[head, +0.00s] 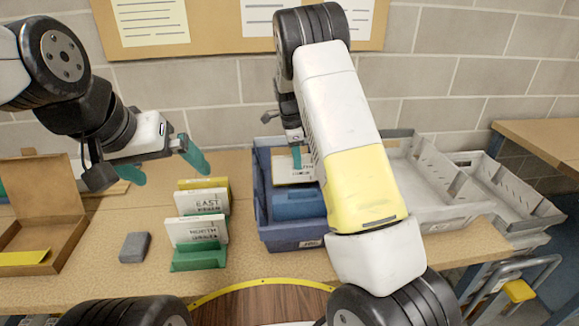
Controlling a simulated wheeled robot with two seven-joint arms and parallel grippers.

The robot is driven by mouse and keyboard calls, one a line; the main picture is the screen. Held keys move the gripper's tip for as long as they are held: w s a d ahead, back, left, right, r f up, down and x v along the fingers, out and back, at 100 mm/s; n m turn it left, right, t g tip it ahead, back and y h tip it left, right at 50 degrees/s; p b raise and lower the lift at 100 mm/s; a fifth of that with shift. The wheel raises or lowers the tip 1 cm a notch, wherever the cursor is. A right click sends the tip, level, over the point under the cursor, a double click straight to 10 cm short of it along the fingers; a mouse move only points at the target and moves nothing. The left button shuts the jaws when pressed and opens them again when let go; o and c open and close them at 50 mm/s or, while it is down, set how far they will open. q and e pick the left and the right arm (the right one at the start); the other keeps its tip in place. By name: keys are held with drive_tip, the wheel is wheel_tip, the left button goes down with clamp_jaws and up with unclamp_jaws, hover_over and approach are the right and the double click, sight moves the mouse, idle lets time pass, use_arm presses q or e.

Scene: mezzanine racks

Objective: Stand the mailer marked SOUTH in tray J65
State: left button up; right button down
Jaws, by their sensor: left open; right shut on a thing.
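My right gripper (297,158) is shut on a cream mailer (284,172) over the blue tray (262,215). Its print is partly covered by my arm and unreadable. The tray stands on the bench and holds a blue item (292,203); its front label (312,243) is too small to read. I cannot tell whether the mailer touches the tray floor. A mailer marked EAST (200,202) and one marked NORTH (190,230) stand in a green rack (198,260), with a yellow mailer (202,183) behind. My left gripper (165,168) is open and empty above and left of them.
An open cardboard box (45,205) with a yellow item (22,257) is at the left. A grey block (134,247) lies beside the rack. Grey trays (440,200) stand at the right, partly behind my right arm. A trolley handle (510,280) is lower right.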

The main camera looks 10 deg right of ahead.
sight(298, 180)
drive_tip(key=shift+f, duration=2.4)
drive_tip(key=shift+f, duration=0.1)
drive_tip(key=c, duration=1.3)
unclamp_jaws()
